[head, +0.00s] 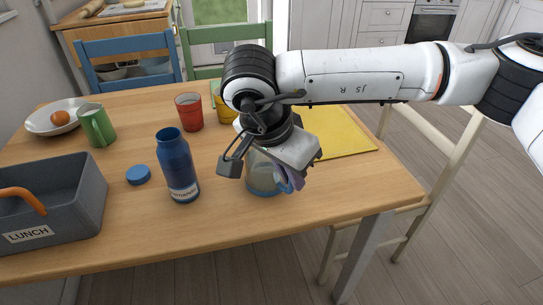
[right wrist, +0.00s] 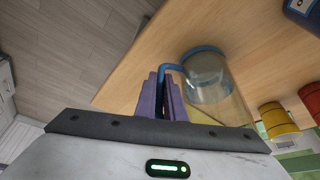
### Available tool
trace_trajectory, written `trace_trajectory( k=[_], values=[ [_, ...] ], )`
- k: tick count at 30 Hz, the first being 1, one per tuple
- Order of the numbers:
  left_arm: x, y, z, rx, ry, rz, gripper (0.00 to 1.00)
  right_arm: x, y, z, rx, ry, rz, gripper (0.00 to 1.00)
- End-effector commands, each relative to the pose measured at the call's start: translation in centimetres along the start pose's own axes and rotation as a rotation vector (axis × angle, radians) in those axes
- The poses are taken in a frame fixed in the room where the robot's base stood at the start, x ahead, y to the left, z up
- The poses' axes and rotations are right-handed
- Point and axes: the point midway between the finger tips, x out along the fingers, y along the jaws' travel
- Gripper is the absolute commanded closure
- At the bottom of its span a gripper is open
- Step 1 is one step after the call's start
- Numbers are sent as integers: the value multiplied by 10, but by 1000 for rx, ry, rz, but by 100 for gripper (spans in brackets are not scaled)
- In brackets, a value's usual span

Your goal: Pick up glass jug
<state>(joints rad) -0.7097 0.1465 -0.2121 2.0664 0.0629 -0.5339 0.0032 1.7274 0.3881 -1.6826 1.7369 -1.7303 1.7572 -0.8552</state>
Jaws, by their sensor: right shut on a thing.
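The glass jug (head: 261,178) is clear with a bluish base and a blue handle, near the front edge of the wooden table, partly hidden behind my right gripper. My right gripper (head: 291,178) is at the jug's right side. In the right wrist view the glass jug (right wrist: 212,85) shows its blue rim and handle. There the purple fingers of my right gripper (right wrist: 165,95) are shut on the handle. The jug appears upright; I cannot tell whether it touches the tabletop. My left gripper is not in view.
A blue bottle (head: 177,165) and blue lid (head: 138,175) are left of the jug. A grey lunch box (head: 75,205), green mug (head: 97,125), red cup (head: 189,112) and yellow cup (head: 225,112) stand around. A yellow mat (head: 345,138) lies behind right. The front right tabletop is clear.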

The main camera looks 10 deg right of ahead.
Motion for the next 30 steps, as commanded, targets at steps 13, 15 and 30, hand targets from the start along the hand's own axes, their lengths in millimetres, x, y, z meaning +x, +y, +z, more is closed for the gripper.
trace_trajectory(
  k=[13,15,30],
  values=[
    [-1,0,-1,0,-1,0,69,-13,-1,-6,4,2,-5,100],
    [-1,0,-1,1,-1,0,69,-18,-2,-8,4,2,-5,100],
    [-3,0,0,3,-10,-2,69,-63,-2,-27,5,2,-6,100]
  ],
)
